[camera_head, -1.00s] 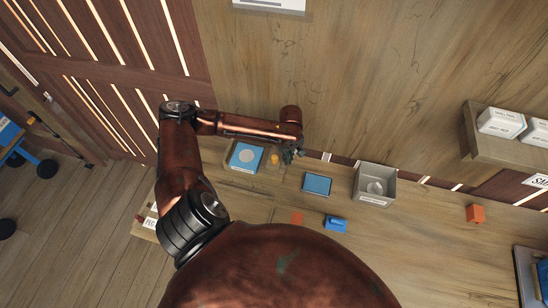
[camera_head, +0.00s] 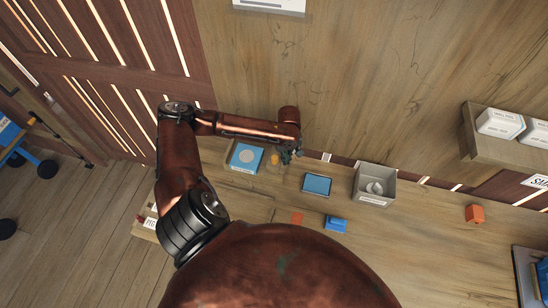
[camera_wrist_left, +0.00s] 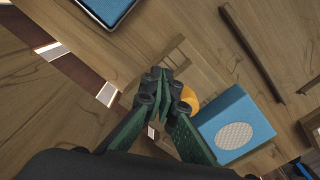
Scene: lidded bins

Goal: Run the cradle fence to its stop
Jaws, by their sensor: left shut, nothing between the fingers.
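My left gripper (camera_head: 287,157) is shut and empty, low over the back of the wooden bench. In the left wrist view its closed fingertips (camera_wrist_left: 160,78) are beside a yellow-orange rounded piece (camera_wrist_left: 189,98), which the fingers partly cover; I cannot tell whether they touch. A blue box with a pale round mesh patch (camera_wrist_left: 234,124) stands just beyond that piece; it also shows in the head view (camera_head: 246,157). A low wooden frame piece (camera_wrist_left: 172,52) lies near the fingertips. I cannot tell for sure which part is the cradle fence. My right gripper is not seen.
A blue flat panel (camera_head: 317,185) and a grey open bin (camera_head: 374,186) with a pale round item are to the right. A small blue object (camera_head: 335,224) and an orange block (camera_head: 475,213) are on the bench. A shelf with white boxes (camera_head: 500,123) is at right.

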